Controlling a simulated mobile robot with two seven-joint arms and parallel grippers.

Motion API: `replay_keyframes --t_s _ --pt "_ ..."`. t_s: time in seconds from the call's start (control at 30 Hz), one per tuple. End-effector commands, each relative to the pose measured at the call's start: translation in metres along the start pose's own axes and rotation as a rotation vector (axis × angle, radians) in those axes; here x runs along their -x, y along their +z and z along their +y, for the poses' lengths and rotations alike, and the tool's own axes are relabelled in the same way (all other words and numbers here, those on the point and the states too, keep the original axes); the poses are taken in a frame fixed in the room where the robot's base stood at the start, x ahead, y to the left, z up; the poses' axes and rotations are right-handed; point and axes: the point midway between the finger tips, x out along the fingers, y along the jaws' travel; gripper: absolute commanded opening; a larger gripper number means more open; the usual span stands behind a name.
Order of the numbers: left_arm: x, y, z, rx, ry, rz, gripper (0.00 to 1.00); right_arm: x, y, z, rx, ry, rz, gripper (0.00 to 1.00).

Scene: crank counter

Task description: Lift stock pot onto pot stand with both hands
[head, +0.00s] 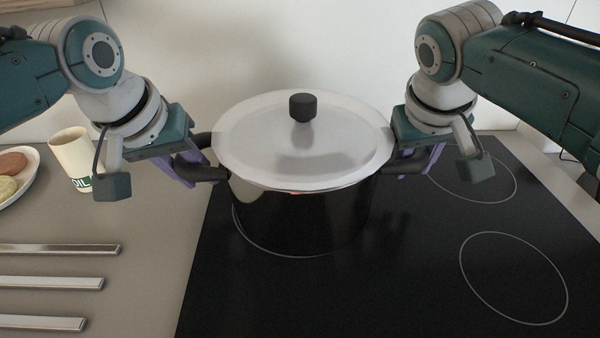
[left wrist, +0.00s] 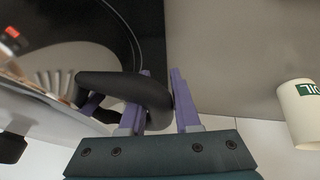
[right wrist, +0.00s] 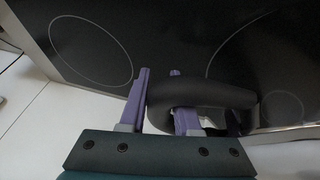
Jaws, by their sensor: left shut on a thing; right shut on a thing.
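The stock pot has a silver lid (head: 250,140) with a black knob (head: 303,107) and is over the left part of the black cooktop. The lid hides much of its side; I cannot tell whether its base touches the glass. My left gripper (head: 190,172) is shut on the pot's left black handle (left wrist: 110,84), with purple fingers on either side of the handle bar. My right gripper (head: 412,163) is shut on the right black handle (right wrist: 205,94) in the same way. Three flat metal bars (head: 55,283) lie on the counter at left; I cannot tell whether they are the pot stand.
A cream cup (head: 70,158) marked OIL and a plate (head: 28,178) with food stand at the back left of the counter. The cooktop (head: 400,290) is clear in front and at right. A white wall is close behind the pot.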

Motion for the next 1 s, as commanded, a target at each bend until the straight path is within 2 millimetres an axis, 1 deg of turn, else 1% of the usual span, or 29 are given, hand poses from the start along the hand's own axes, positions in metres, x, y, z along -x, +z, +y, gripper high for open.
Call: replay_keyframes --t_s 0.03,0.17,1.0 --pt "0.0000 0.0000 0.0000 0.000 0.000 0.000 0.14 0.0000 0.0000 -0.0001 0.000 0.000 0.000 0.14" --pt "0.0000 0.0000 0.0001 0.000 0.000 0.000 0.00 0.0000 0.0000 -0.0001 0.000 0.000 0.000 0.00" --pt "0.0000 0.0001 0.0001 0.000 0.000 0.000 0.00 0.0000 0.0001 0.0000 0.000 0.000 0.000 0.00"
